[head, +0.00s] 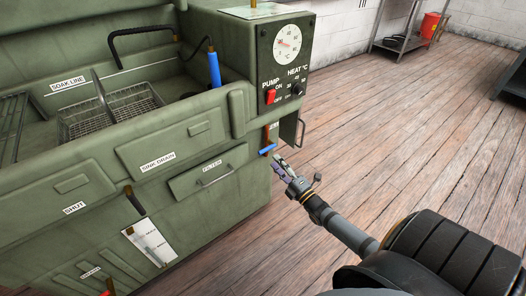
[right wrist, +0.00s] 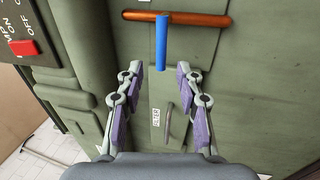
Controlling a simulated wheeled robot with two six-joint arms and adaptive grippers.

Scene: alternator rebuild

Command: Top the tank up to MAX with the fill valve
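A blue lever handle (head: 267,150) sits low on the washer's right front corner, by a copper-coloured pipe (head: 271,135); I take it for the fill valve. In the right wrist view the blue handle (right wrist: 161,43) hangs down from the horizontal copper pipe (right wrist: 190,18). My right gripper (head: 279,164) is just right of and below the handle. Its fingers (right wrist: 160,90) are spread, with the handle ahead of the gap and nothing visibly held. A white panel with a tube-like gauge (head: 148,243) is on the lower front; its marks are too small to read. My left gripper is out of view.
The green washer (head: 200,132) has a basin with a wire basket (head: 110,108), a blue-handled hose (head: 214,70), a dial (head: 287,44) and a red pump switch (head: 270,97). A filter drawer handle (head: 215,176) protrudes. The wooden floor (head: 390,130) at right is clear.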

